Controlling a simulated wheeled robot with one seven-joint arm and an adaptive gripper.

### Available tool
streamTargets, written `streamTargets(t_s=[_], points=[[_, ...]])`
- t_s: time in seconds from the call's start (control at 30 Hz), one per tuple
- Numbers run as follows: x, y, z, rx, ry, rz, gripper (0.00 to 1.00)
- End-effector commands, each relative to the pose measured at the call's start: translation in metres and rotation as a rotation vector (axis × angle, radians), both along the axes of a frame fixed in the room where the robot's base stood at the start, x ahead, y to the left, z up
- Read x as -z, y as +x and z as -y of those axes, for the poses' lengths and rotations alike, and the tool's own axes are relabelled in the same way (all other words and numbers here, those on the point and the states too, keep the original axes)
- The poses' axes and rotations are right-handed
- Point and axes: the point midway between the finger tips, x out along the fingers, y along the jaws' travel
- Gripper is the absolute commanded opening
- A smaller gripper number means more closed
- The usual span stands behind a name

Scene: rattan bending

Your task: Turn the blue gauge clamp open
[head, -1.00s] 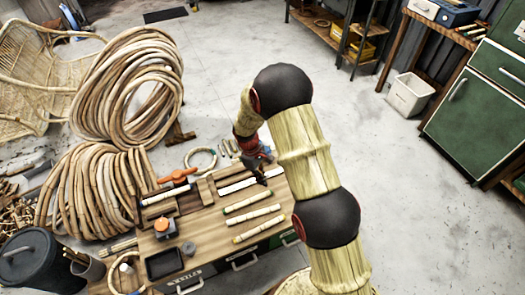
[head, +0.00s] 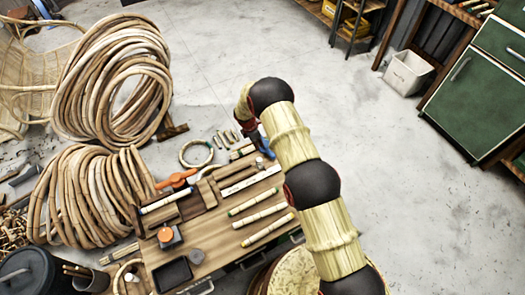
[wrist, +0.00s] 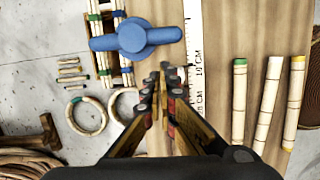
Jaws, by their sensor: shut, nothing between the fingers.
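The blue gauge clamp (wrist: 137,38) shows in the wrist view as a round hub with a long handle lying roughly crosswise, beside a white ruler strip (wrist: 193,45). In the head view a blue part, likely the same clamp (head: 266,146), shows at the bench's far right end, partly covered by my arm. My gripper (wrist: 163,72) is shut and empty.
Rattan pieces (wrist: 272,100) lie on the bench right of the strip. Bundled rods (wrist: 105,40) lie beside the clamp. An orange clamp (head: 176,178), a black tray (head: 172,272) and large rattan coils (head: 115,80) are at left.

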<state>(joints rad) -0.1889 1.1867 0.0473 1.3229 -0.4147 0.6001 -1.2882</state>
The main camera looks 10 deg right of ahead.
Motion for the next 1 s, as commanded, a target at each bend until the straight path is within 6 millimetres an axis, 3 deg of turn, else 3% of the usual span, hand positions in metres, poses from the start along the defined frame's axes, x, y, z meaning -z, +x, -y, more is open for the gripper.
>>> streamTargets(t_s=[0.57, 0.73, 1.0], points=[[0.002, 0.001, 0.0, -0.062, -0.002, -0.01, 0.0], [0.021, 0.001, 0.004, -0.061, -0.002, -0.012, 0.0], [0.068, 0.005, 0.014, -0.061, -0.003, -0.012, 0.0]])
